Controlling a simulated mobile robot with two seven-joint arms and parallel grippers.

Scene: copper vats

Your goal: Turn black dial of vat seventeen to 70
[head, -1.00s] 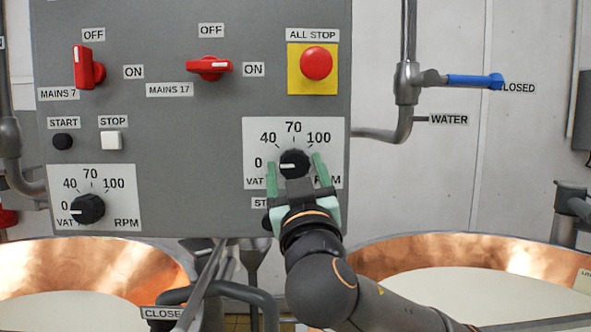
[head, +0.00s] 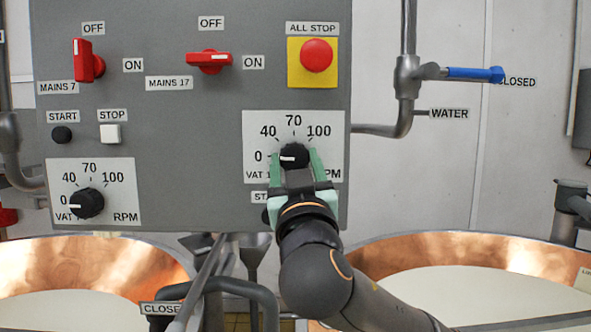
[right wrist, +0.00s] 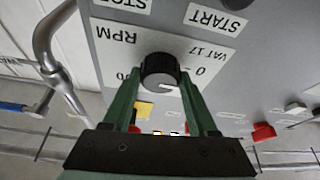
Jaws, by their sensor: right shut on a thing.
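The black dial of vat 17 (head: 294,156) sits on a white scale plate (head: 262,127) marked 0, 40, 70 and 100, at the lower right of the grey panel. Its white pointer line points left, at 0. My right gripper (head: 296,160) is shut on this dial, with one green finger on each side. In the right wrist view the dial (right wrist: 160,70) sits between the fingertips, beside the VAT 17 and RPM lettering. The gripper partly hides the plate's lower lettering in the head view. My left gripper is not in view.
A second black dial (head: 87,203) at lower left points at 0. Above are the red MAINS 7 (head: 84,62) and MAINS 17 (head: 209,61) switches and the ALL STOP button (head: 316,56). A blue-handled water valve (head: 474,74) is at right. Copper vats (head: 470,247) stand below.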

